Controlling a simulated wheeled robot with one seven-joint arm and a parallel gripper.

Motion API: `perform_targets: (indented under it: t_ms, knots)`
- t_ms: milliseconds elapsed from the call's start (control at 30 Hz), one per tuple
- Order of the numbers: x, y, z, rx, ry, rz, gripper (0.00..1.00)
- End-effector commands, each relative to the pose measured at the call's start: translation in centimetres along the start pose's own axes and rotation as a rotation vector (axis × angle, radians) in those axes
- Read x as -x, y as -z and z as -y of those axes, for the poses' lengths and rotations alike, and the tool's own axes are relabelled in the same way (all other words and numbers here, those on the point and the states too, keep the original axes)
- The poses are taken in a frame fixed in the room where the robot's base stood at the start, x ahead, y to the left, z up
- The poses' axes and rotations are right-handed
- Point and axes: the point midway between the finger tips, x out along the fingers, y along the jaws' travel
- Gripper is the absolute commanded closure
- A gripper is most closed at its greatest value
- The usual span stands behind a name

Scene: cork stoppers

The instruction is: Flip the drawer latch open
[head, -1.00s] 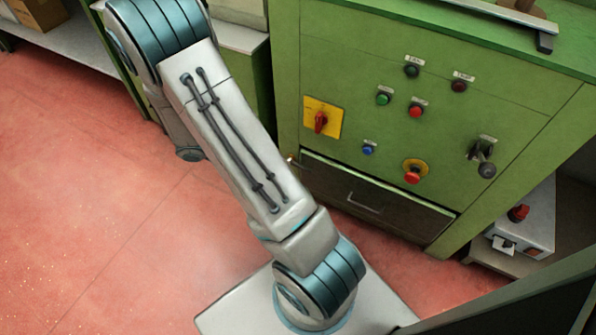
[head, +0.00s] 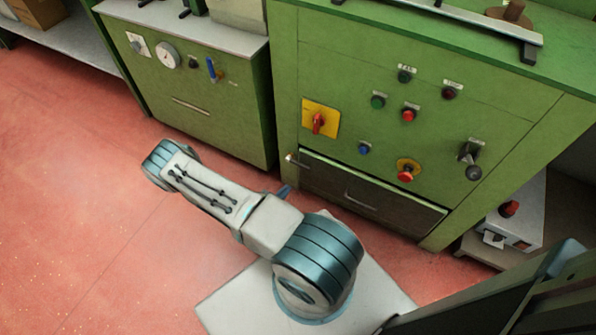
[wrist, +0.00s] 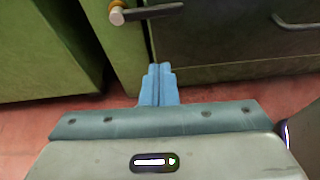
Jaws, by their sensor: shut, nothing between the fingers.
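The drawer (head: 400,205) is a dark front low in the green cabinet, closed, with a bar handle (head: 361,201). The drawer latch (head: 299,162) sits at its upper left corner. In the wrist view the latch (wrist: 148,12) is at the top edge, with a brassy pivot at left and a grey lever lying roughly level to the right, across the drawer's edge. My gripper (wrist: 159,67) has its blue fingers together and empty, below the latch and apart from it. In the head view only a blue bit of my gripper (head: 285,190) shows beyond my arm.
The green cabinet (head: 330,70) carries several buttons, a red rotary switch (head: 318,122) on yellow and a black crank (head: 471,160). A lower green cabinet (head: 215,110) stands to the left. A grey box (head: 512,222) is at right. Red floor is clear at left.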

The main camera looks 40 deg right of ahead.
Motion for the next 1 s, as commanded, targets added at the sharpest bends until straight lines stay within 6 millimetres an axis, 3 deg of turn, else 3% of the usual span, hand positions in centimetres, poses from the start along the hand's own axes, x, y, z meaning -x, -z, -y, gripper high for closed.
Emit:
perform_targets:
  t_ms: [167,567,767,1000]
  knots:
    - [-0.2,1.0,0.5,0.030,-0.027,-0.011,1.00]
    - [-0.7,1.1,0.5,0.029,-0.026,-0.011,1.00]
    - [-3.8,1.4,0.5,0.029,-0.023,-0.010,1.00]
    - [-9.1,1.5,0.4,0.028,-0.023,-0.010,1.00]
